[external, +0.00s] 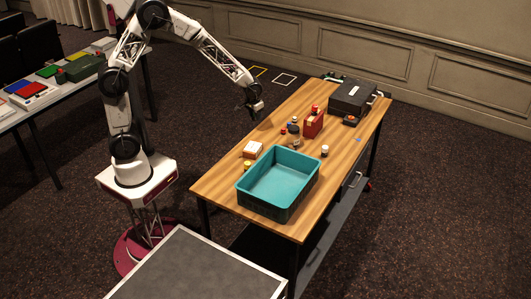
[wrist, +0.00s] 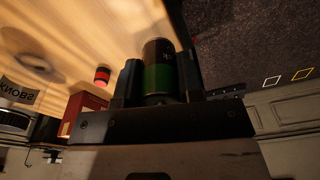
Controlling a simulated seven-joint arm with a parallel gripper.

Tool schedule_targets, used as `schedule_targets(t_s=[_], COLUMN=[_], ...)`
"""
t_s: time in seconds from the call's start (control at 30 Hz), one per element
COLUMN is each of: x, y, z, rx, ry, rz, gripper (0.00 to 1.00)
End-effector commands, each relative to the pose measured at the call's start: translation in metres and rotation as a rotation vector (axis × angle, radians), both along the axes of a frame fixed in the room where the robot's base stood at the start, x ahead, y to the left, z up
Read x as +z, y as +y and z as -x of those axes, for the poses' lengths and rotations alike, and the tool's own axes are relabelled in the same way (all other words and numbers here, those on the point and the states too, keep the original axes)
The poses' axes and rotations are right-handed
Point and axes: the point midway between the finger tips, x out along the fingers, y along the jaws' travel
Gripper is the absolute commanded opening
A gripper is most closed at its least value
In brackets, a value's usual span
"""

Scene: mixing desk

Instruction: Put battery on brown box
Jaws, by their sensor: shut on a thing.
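My gripper (external: 254,109) hangs over the far left edge of the wooden table in the external view. In the wrist view my gripper (wrist: 160,75) is shut on a battery (wrist: 159,68), a black and green cylinder between the two fingers. The battery is too small and dark to make out in the external view. A small box with a pale top and orange-brown sides (external: 252,149) sits on the table left of the middle, nearer the camera than my gripper. It is the closest match to a brown box; I cannot make it out in the wrist view.
A teal-lined bin (external: 279,180) stands at the table's near end. A red box (external: 313,122) stands farther back, also in the wrist view (wrist: 86,112). A black case (external: 352,97) lies at the far end. Small jars (external: 325,151) and a yellow item (external: 247,165) stand around.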

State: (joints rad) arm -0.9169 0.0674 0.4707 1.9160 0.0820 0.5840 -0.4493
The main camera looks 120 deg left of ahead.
Motion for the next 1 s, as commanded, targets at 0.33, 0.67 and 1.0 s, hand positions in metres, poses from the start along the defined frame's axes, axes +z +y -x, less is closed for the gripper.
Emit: schedule_targets(t_s=[0.33, 0.67, 1.0], x=[0.026, 0.032, 0.033], y=[-0.093, -0.179, -0.249], z=[-0.005, 0.006, 0.025], rx=[-0.099, -0.195, -0.276], ry=[-0.01, -0.007, -0.006], rz=[-0.011, -0.009, -0.006], gripper=[0.07, 0.07, 0.07])
